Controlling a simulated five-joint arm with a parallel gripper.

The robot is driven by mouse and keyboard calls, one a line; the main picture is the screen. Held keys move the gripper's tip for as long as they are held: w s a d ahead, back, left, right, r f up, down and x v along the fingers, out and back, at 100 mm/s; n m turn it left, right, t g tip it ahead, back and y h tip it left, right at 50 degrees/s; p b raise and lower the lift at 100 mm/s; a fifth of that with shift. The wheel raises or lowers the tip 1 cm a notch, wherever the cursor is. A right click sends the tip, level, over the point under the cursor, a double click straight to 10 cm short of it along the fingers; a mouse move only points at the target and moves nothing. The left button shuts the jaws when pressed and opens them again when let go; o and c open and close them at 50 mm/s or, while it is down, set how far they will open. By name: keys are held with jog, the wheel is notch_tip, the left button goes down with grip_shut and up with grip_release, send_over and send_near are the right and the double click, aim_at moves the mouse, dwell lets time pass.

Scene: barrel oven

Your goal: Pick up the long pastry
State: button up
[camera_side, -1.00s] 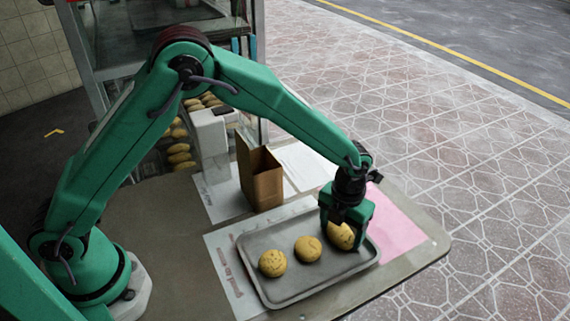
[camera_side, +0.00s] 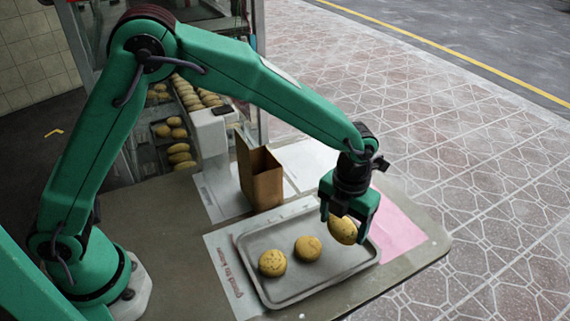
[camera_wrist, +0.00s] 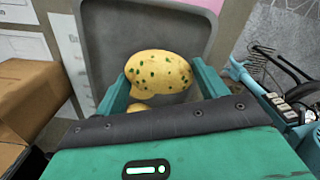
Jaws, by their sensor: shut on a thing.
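The long pastry (camera_side: 342,230) is oval and golden with green specks. My gripper (camera_side: 346,212) is shut on it and holds it tilted, a little above the right end of the grey tray (camera_side: 290,291). In the wrist view the pastry (camera_wrist: 158,72) sits between the two green fingers of my gripper (camera_wrist: 160,82). Two round pastries lie on the tray, one at the left (camera_side: 272,263) and one in the middle (camera_side: 308,248). In the wrist view part of another pastry shows below the held one, mostly hidden.
An open brown paper bag (camera_side: 261,178) stands behind the tray. A white scale-like device (camera_side: 211,140) and shelves of several pastries (camera_side: 178,148) are behind it. A pink sheet (camera_side: 398,228) lies right of the tray. The table's right edge is close.

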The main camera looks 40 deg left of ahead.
jog(key=s+d+r, duration=0.4)
jog(key=s+r, duration=0.1)
jog(key=s, duration=0.2)
jog(key=shift+s+d, duration=0.15)
jog(key=shift+d, duration=0.1)
